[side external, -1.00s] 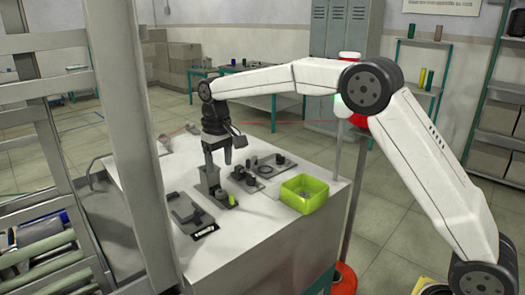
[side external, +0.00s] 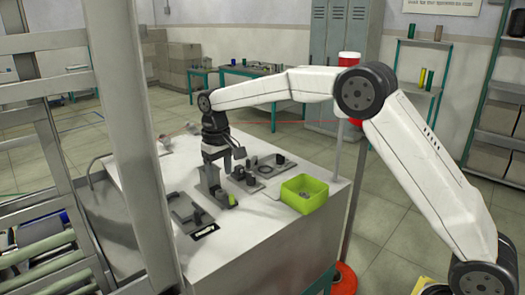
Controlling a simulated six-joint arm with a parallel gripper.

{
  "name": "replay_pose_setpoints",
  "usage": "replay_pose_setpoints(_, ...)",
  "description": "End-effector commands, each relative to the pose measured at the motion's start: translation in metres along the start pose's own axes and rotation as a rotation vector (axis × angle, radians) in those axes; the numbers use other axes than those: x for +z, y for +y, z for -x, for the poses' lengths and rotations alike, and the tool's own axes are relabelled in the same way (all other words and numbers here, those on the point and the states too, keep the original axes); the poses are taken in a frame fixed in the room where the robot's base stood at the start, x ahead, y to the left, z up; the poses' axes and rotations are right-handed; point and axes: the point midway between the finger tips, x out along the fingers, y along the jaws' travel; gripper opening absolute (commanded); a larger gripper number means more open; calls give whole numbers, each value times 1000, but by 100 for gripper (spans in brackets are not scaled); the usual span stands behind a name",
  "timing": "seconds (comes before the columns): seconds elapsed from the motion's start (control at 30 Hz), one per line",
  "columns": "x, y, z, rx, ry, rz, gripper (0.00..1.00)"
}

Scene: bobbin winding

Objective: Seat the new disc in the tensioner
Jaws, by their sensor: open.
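My gripper (side external: 218,165) points down over the white work table, with its fingers apart and no disc visible between them. Its fingertips are close above or beside an upright grey block on a small base plate (side external: 222,199); I cannot tell whether they touch. This block may be the tensioner, but I cannot be sure. A dark ring (side external: 264,169) lies on a plate to the right of the gripper; I cannot tell if it is the new disc. The gripper hides part of the block's top.
A yellow-green bin (side external: 304,204) stands on the right of the table (side external: 262,235), with something grey inside. Dark fixtures (side external: 190,212) sit at the front left, and small posts stand beside the ring. A grey frame post rises at the left. The table's front right is clear.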

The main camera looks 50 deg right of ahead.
Motion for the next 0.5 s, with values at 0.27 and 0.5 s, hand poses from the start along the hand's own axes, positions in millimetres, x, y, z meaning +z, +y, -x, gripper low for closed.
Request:
replay_pose_setpoints(0.27, 0, 0, -18, 0, 0, 0, 68)
replay_pose_setpoints(0.5, 0, 0, -33, 0, -1, 0, 68)
